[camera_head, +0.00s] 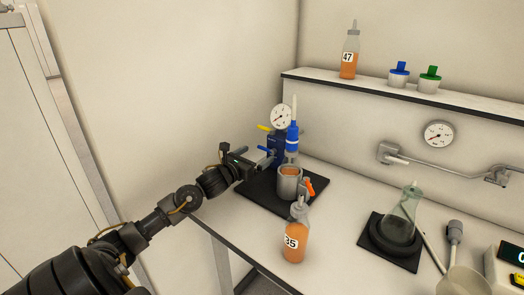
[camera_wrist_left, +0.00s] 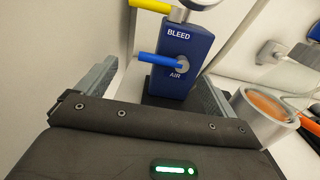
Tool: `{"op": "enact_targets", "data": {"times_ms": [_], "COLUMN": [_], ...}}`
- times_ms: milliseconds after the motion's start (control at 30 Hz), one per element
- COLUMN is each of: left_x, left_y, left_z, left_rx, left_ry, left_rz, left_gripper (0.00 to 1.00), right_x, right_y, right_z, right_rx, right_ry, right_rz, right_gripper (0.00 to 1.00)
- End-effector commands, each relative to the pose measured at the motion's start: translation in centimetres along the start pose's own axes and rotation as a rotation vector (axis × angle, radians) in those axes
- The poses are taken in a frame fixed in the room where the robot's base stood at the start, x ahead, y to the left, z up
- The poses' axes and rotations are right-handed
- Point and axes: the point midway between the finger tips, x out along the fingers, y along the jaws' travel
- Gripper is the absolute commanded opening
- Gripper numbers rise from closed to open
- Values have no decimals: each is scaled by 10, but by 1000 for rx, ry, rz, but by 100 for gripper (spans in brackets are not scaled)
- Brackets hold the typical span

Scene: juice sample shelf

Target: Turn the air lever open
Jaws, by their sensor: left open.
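The blue valve block (camera_head: 276,148) stands on a black mat below a round gauge. In the left wrist view the block (camera_wrist_left: 182,45) carries the labels BLEED and AIR. The blue air lever (camera_wrist_left: 160,61) sticks out to the left from its grey pivot, roughly level. A yellow lever (camera_wrist_left: 150,5) sticks out to the left above it, and shows in the head view too (camera_head: 265,128). My left gripper (camera_head: 266,158) is in front of the block. In the wrist view its jaws (camera_wrist_left: 157,80) are open, one finger on each side of the lever, apart from it. My right gripper is out of view.
A steel cup of orange juice (camera_head: 290,183) with an orange handle stands close right of my left gripper. Bottle 35 (camera_head: 295,240) stands nearer on the bench. A flask (camera_head: 399,218) stands farther right. The shelf (camera_head: 460,101) holds bottle 47 (camera_head: 349,58).

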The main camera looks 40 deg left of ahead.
Motion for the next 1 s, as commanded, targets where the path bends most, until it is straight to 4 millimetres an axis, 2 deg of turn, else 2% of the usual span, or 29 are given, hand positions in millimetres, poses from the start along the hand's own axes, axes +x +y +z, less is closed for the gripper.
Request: {"op": "enact_targets", "data": {"times_ms": [100,233,633,1000], "left_x": [18,31,37,37], "left_y": [0,-1,-2,-2], "left_z": [2,2,0,0], "left_rx": [-3,-2,0,0], "left_ry": [-1,-1,1,0], "left_rz": [0,-1,-3,-2], "left_gripper": [93,93,92,44], "right_x": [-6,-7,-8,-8], "right_y": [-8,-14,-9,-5], "right_z": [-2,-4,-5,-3], "right_rx": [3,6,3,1], "right_ry": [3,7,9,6], "right_rz": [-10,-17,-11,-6], "right_gripper": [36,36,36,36]}}
